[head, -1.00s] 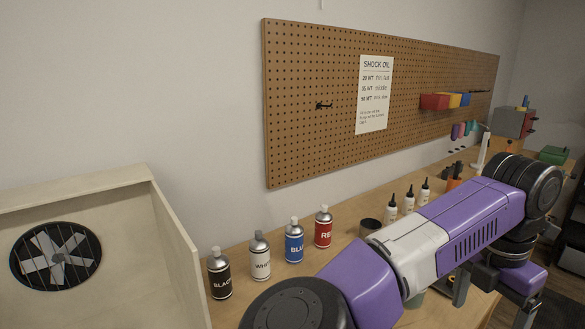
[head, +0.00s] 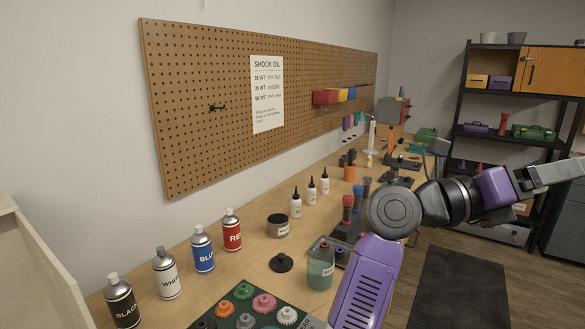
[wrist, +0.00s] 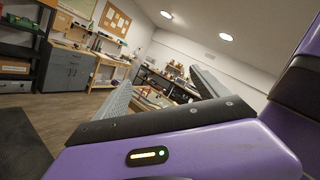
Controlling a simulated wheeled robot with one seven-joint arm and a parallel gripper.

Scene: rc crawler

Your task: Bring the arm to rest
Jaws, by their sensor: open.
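My gripper (head: 560,174) is at the right of the head view, stretched out to the right past the workbench and in front of the shelf unit. The purple arm (head: 368,285) rises at the lower middle right and bends to the right. In the wrist view, the two grey fingers of my gripper (wrist: 160,90) stand apart with nothing between them. The gripper is open and empty, above the floor and away from the bench.
The wooden workbench (head: 240,262) holds spray cans (head: 203,250), a green gear mat (head: 232,318), a jar of green liquid (head: 320,268) and oil bottles (head: 311,190). A black shelf unit (head: 462,95) stands behind the gripper. A dark floor mat (head: 460,290) lies on open floor.

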